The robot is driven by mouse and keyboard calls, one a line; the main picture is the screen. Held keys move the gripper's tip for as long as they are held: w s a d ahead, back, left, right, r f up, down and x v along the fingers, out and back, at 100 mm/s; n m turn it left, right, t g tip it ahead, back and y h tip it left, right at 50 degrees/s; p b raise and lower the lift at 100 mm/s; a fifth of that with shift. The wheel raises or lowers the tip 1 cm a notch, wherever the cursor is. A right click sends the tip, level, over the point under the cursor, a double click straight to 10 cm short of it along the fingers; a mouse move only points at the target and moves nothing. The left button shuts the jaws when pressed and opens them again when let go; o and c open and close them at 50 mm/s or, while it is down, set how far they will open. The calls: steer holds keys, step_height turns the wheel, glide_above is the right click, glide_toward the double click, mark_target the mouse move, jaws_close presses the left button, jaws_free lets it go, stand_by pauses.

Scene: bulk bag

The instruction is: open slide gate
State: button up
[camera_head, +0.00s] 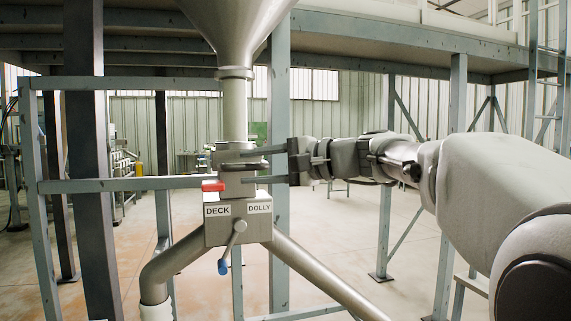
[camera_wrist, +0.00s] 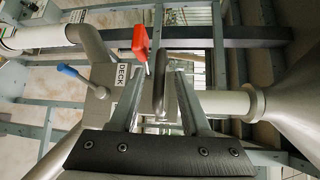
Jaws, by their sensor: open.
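The slide gate (camera_head: 233,153) is a grey flanged unit on the pipe below the hopper. A rounded grey bar, seemingly its handle (camera_wrist: 159,78), shows between my fingers in the wrist view. My gripper (camera_head: 243,166) reaches in from the right, open, with one finger above and one below the bar in the head view. In the wrist view my gripper (camera_wrist: 159,72) has a finger on either side of the bar, with gaps visible. I cannot tell if either finger touches it. A red block (camera_head: 213,185) sits just left of and below the gate; it also shows beyond my fingers (camera_wrist: 141,42).
A diverter box (camera_head: 238,225) labelled DECK and DOLLY sits below the gate, with a blue-tipped lever (camera_head: 224,266) and two branching pipes. The hopper cone (camera_head: 236,30) is above. Steel frame posts (camera_head: 279,110) and a rail (camera_head: 120,184) stand close by.

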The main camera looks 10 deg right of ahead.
steer(key=v, duration=1.5)
steer(key=shift+b, duration=0.45)
steer(key=shift+s+d, duration=0.1)
steer(key=s+a+f+n+g+h, duration=0.1)
steer(key=s+a+f+g+h, duration=0.3)
steer(key=f, duration=0.6)
steer(key=s+a+f+n+g, duration=0.1)
steer(key=s+a+f, duration=0.4)
steer(key=f, duration=0.4)
steer(key=s+d+f+n+h, duration=0.3)
steer(key=s+d+f+h, duration=0.1)
steer(key=f, duration=0.3)
steer(key=s+d+f+n+t+h, duration=0.1)
steer(key=s+d+f+n+h, duration=0.2)
steer(key=s+d+f+h, duration=0.2)
steer(key=shift+s+f+n, duration=0.3)
steer(key=shift+s+f, duration=0.55)
steer(key=shift+f, duration=0.1)
